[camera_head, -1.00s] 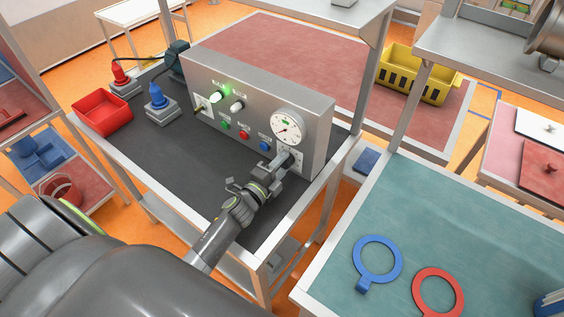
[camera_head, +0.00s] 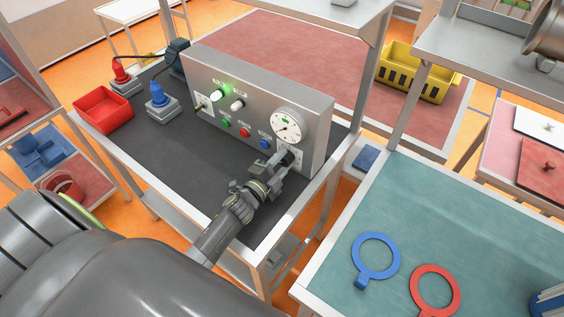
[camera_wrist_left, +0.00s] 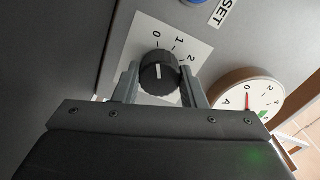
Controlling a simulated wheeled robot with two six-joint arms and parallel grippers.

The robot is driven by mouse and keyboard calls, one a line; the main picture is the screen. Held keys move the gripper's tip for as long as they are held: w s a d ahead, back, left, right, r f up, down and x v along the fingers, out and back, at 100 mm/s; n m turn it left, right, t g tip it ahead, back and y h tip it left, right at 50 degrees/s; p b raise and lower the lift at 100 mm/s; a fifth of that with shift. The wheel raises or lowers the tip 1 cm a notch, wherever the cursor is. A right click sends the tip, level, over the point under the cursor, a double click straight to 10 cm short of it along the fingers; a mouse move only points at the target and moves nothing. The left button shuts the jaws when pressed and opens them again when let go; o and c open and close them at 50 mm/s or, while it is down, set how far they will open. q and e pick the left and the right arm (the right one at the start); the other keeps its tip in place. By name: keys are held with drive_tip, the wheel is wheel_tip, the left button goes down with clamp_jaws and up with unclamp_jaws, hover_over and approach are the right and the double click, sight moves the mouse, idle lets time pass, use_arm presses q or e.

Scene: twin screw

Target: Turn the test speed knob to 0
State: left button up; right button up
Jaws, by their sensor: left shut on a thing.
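The test speed knob (camera_wrist_left: 158,73) is black with a white line, on a white plate marked 0, 1 and 2 in the left wrist view. Its white line points roughly toward the 0 mark. My left gripper (camera_wrist_left: 160,84) has one finger on each side of the knob and is shut on it. In the head view my left gripper (camera_head: 280,165) reaches the lower right of the grey panel (camera_head: 215,75), and the knob is partly hidden there. A round white dial (camera_head: 290,126) with a red needle sits above; in the wrist view its needle is near 0. My right gripper is not in view.
The panel has a lit green lamp (camera_head: 226,90), a blue button (camera_head: 264,145) and a red button (camera_head: 244,132). The dark tabletop in front of the panel is mostly clear.

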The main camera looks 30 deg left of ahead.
use_arm(q)
drive_tip(key=o, duration=1)
drive_tip(key=shift+s, duration=0.1)
drive_tip(key=s+b, duration=0.1)
drive_tip(key=s, duration=0.4)
drive_tip(key=s+a+b, duration=0.1)
drive_tip(key=s, duration=0.4)
drive_tip(key=s+a+b, duration=0.1)
drive_tip(key=s, duration=0.4)
drive_tip(key=shift+s+a+f+b, duration=0.2)
drive_tip(key=shift+s+b, duration=0.1)
drive_tip(key=shift+s, duration=0.1)
drive_tip(key=shift+s+r, duration=0.15)
drive_tip(key=shift+s, duration=0.5)
